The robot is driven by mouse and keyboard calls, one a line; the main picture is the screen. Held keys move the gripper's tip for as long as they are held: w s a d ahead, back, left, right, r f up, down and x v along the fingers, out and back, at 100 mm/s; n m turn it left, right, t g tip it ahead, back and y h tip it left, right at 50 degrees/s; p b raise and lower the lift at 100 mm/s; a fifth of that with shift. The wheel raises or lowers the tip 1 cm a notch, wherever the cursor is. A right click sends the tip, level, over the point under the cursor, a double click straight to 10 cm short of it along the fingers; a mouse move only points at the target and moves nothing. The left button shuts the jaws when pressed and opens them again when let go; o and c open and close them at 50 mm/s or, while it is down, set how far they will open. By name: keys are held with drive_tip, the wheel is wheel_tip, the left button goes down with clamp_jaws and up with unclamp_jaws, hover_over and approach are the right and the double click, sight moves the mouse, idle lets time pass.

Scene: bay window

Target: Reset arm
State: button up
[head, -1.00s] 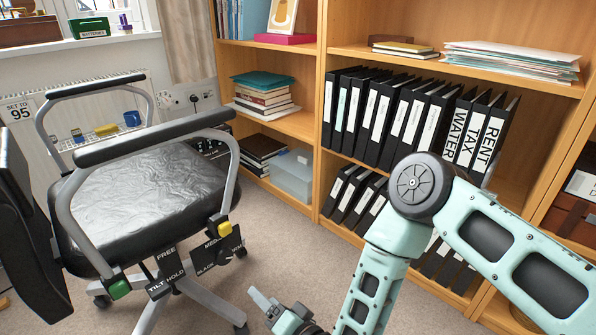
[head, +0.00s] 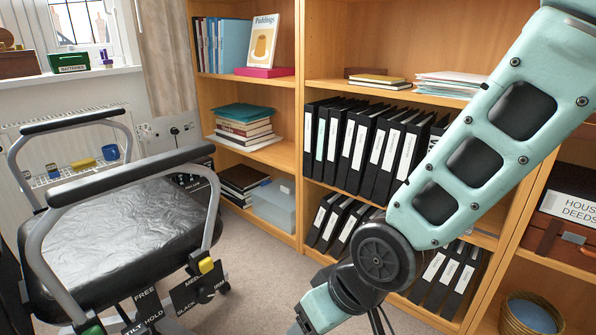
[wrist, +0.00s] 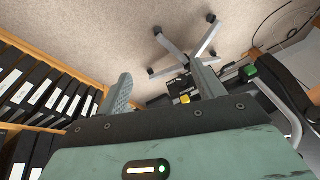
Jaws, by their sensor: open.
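My gripper (wrist: 162,88) shows in the wrist view with its two fingers spread apart and nothing between them. Beyond the fingers are the carpet and the star-shaped base of the office chair. In the head view my arm crosses the right side in front of the bookcase. Its lower part bends down to the bottom edge, and the gripper itself is out of that view. The black office chair (head: 125,222) stands at the left with two grey-framed armrests.
The wooden bookcase (head: 301,110) holds black binders (head: 362,150), books (head: 245,125) and a clear box (head: 275,205). A wicker basket (head: 531,314) and a brown case (head: 562,232) are at the right. Carpet (head: 262,270) lies clear between chair and bookcase.

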drive_tip(key=s+d+r+g+h, duration=0.1)
drive_tip(key=s+d+r+h, duration=0.1)
drive_tip(key=s+d+r, duration=0.3)
drive_tip(key=s+d+r+g+h, duration=0.1)
drive_tip(key=s+d+r+h, duration=0.1)
drive_tip(key=s+d, duration=0.45)
wheel_tip(320, 180, up, 32)
drive_tip(key=w+p, duration=0.1)
drive_tip(key=p, duration=3.1)
drive_tip(key=shift+f+n, duration=0.15)
drive_tip(key=shift+n, duration=0.15)
drive_tip(key=shift+w+a, duration=0.1)
